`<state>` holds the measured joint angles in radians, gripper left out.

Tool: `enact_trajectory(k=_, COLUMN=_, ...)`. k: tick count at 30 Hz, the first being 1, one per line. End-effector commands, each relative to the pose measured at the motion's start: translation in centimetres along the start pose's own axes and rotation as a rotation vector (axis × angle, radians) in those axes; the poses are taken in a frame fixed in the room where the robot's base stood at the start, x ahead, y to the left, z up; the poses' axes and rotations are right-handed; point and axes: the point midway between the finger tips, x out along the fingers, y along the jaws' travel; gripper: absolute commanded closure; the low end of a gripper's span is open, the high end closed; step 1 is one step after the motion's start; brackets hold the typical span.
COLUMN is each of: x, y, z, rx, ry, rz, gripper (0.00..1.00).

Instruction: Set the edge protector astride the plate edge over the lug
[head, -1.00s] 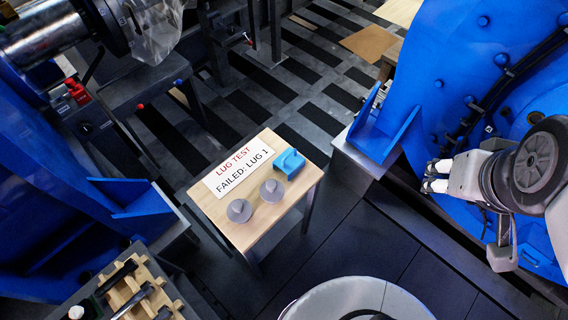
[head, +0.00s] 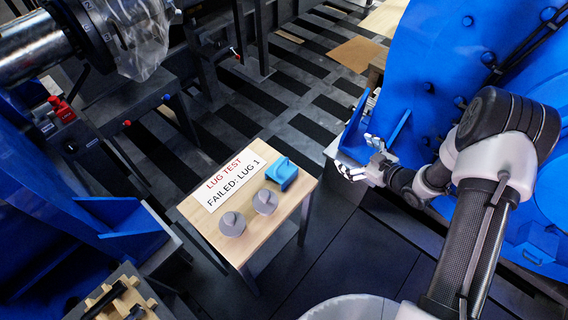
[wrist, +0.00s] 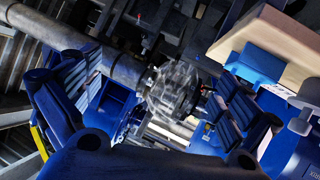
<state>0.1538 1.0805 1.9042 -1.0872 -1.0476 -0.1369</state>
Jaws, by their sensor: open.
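The edge protector appears to be the blue block (head: 281,173) at the back right corner of the small wooden table in the head view. Blue plates (head: 390,131) with upright edges stand on the machine at the right; I cannot tell which bears the lug. My gripper (head: 360,158) is open and empty, in front of these plates, to the right of the blue block and apart from it. In the wrist view my gripper's fingers (wrist: 158,100) are spread, with nothing held between them.
The small wooden table (head: 262,238) also bears two grey round pieces (head: 265,201) and a sign (head: 224,177) reading "LUG TEST FAILED: LUG 1". A large blue housing (head: 440,60) stands at right. A metal shaft (head: 35,47) juts in at upper left. Dark floor (head: 345,255) lies open right of the table.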

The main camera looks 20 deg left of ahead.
Motion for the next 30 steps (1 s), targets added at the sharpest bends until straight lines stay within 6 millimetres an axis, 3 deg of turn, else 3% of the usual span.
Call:
enact_trajectory(k=1, x=1.0, y=-3.0, z=2.1, rx=0.029, ry=0.064, rz=-0.052, gripper=0.02)
enact_trajectory(k=3, x=1.5, y=-6.6, z=3.5, rx=0.060, ry=0.162, rz=-0.112, gripper=0.02)
enact_trajectory(k=6, x=1.4, y=-11.0, z=4.8, rx=0.111, ry=0.289, rz=-0.179, gripper=0.02)
enact_trajectory(k=10, x=0.7, y=-14.8, z=5.6, rx=0.171, ry=0.409, rz=-0.229, gripper=0.02)
enact_trajectory(k=17, x=0.8, y=-17.2, z=5.4, rx=0.209, ry=0.488, rz=-0.259, gripper=0.02)
enact_trajectory(k=30, x=8.6, y=-19.0, z=1.1, rx=0.207, ry=0.487, rz=-0.260, gripper=0.02)
